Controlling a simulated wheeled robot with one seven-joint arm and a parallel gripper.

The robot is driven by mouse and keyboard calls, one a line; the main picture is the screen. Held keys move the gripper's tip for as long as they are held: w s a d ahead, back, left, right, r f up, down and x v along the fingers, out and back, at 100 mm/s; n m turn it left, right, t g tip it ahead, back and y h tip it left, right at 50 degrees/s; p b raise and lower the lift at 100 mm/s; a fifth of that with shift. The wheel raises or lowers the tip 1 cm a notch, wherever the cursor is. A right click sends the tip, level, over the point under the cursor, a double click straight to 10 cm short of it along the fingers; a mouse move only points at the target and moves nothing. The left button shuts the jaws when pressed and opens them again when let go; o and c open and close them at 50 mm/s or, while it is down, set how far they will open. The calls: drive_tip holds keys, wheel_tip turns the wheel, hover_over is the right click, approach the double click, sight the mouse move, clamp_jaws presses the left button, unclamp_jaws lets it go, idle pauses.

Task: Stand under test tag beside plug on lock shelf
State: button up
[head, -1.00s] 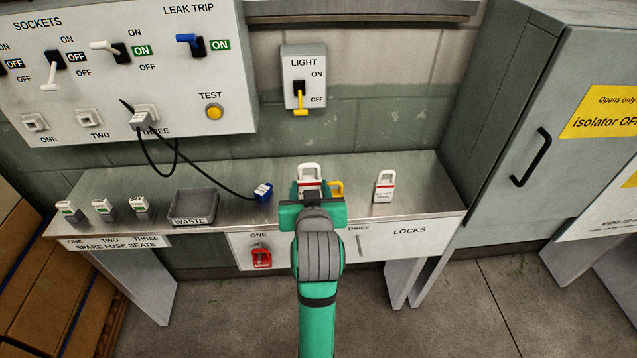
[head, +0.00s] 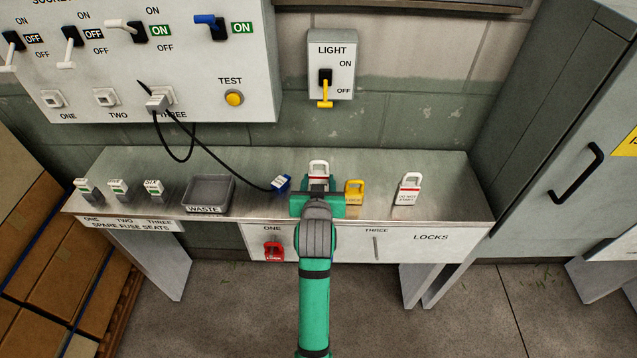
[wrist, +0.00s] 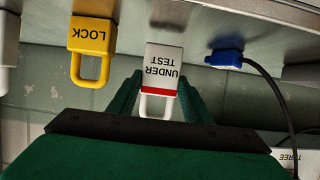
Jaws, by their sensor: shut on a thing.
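The white under test tag (head: 318,169) has a red stripe and a pale loop on top. My gripper (head: 317,200) is shut on it and holds it upright over the lock shelf (head: 385,168). In the wrist view the tag (wrist: 164,68) appears upside down between the green fingers (wrist: 165,95). The blue plug (head: 281,183) lies on the shelf just left of the tag, with a small gap between them. It also shows in the wrist view (wrist: 226,58). I cannot tell whether the tag's base touches the shelf.
A yellow lock (head: 354,193) stands just right of my gripper, and a white tag (head: 409,190) stands further right. A black cable (head: 225,167) runs from the plug to the socket panel (head: 150,60). A grey waste tray (head: 209,194) is left of the plug.

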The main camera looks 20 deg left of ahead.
drive_tip(key=shift+s+f, duration=0.1)
drive_tip(key=shift+f, duration=0.5)
drive_tip(key=shift+f, duration=0.1)
drive_tip(key=o, duration=1.1)
